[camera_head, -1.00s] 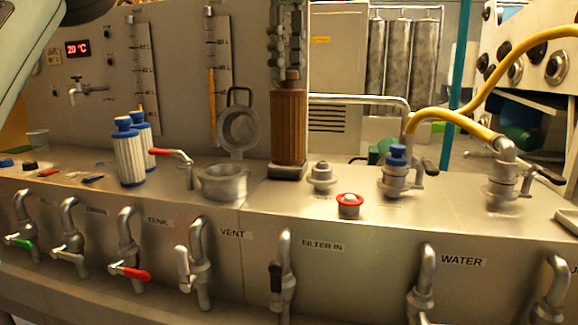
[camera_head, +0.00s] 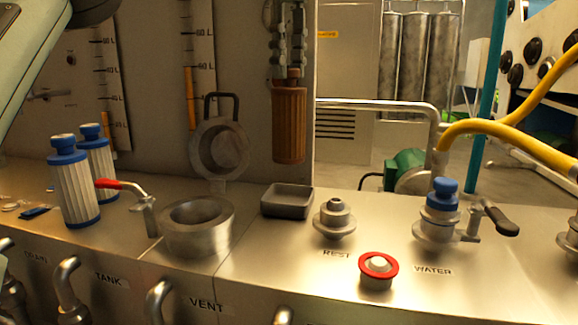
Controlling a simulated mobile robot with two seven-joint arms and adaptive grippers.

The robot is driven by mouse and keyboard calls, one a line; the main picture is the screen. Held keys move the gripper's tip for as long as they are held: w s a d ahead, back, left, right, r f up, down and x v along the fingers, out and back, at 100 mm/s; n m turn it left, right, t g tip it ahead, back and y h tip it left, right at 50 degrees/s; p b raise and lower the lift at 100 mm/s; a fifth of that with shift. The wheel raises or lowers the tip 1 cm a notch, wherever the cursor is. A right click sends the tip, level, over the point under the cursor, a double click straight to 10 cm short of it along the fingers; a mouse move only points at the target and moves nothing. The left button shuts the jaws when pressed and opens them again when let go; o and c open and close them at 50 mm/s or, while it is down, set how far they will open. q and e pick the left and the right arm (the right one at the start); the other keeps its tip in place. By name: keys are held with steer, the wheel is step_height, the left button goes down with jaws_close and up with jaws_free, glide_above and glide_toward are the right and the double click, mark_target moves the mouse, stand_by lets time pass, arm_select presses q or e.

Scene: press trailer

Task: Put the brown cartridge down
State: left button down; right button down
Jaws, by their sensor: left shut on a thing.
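The brown ribbed cartridge (camera_head: 289,125) hangs upright in the middle of the head view. My left gripper (camera_head: 289,74) comes down from the top edge and is shut on the cartridge's narrow top. A small dark grey square tray (camera_head: 287,213) sits on the steel bench below it. It looks empty, and a clear gap shows between its rear rim and the cartridge's bottom. My right gripper is not in view.
Left of the tray stand an open steel housing (camera_head: 198,230) with a raised lid (camera_head: 221,150), a red-handled valve (camera_head: 147,205) and two white cartridges with blue caps (camera_head: 75,190). Right are a steel fitting (camera_head: 334,218), a red-ringed button (camera_head: 377,268) and a blue-capped valve (camera_head: 441,215).

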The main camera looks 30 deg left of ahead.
mark_target(288, 115)
arm_select(q)
step_height(288, 115, down, 9)
steer(key=shift+s+f, duration=0.1)
stand_by(0.4)
steer(key=c, duration=1.1)
jaws_free()
step_height(288, 115, up, 12)
steer(key=shift+r, duration=0.1)
